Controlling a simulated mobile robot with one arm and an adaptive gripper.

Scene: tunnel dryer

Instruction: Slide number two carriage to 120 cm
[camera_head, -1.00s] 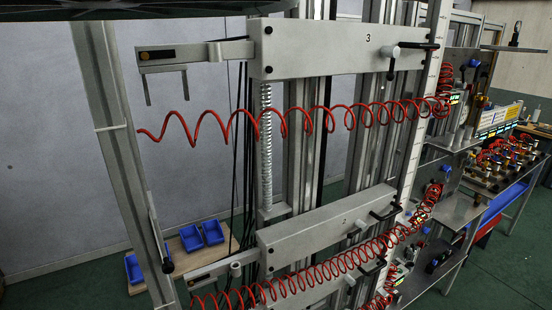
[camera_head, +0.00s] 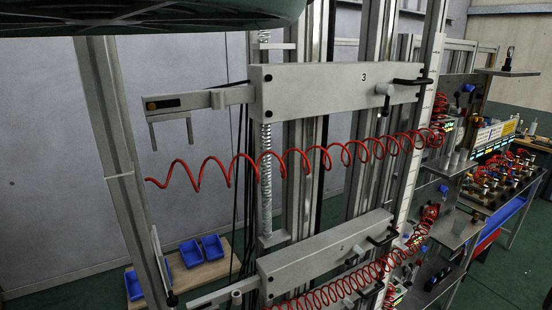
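The lower grey carriage (camera_head: 318,256) crosses the upright posts at the bottom middle; its faint mark looks like a 2. It has a black handle (camera_head: 382,236) at its right end and a small clamp lever (camera_head: 355,253) on its front. A pale vertical scale strip (camera_head: 424,105) runs past the carriages' right ends; its figures are too small to read. The upper carriage (camera_head: 325,93), marked 3, sits well above. My gripper is not in view; a dark rounded part, probably of my arm, covers the top left.
A slanting grey post (camera_head: 121,180) stands at left. Blue bins (camera_head: 191,253) lie on a low board behind. Shelves and a bench with fittings (camera_head: 500,170) fill the right side.

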